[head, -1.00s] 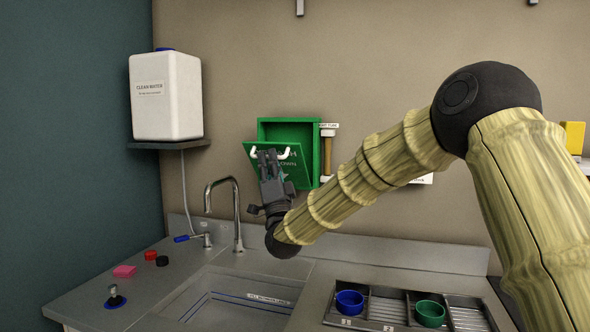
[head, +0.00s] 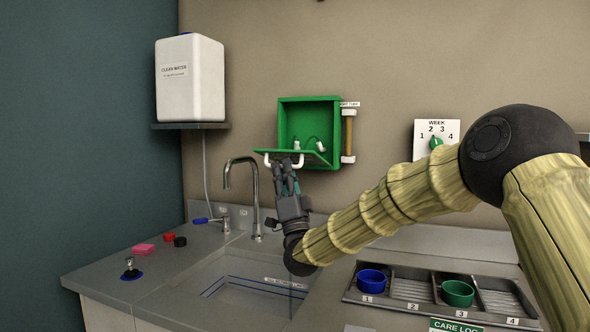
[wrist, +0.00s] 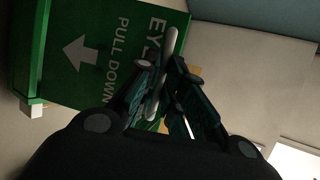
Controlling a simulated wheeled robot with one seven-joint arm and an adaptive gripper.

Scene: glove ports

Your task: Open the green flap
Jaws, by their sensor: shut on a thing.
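The green flap (head: 306,156) is hinged at the bottom of a green wall box (head: 297,112). It is swung down to near level, so the open box shows inside, with small white fittings (head: 320,146) at its bottom. The flap's white bar handle (head: 268,160) runs along its front edge. My gripper (head: 284,166) is shut on the handle from below. In the wrist view, the flap (wrist: 90,50) shows an arrow and "PULL DOWN", and the fingers (wrist: 165,80) close around the handle (wrist: 171,42); the fingers partly hide the lettering.
A tube in a holder (head: 348,135) hangs right of the box, and a week dial (head: 436,141) further right. A tap (head: 240,185) stands left of my gripper. Below are a sink (head: 245,275) and a tray (head: 420,292) with blue and green cups. A water tank (head: 190,77) is at left.

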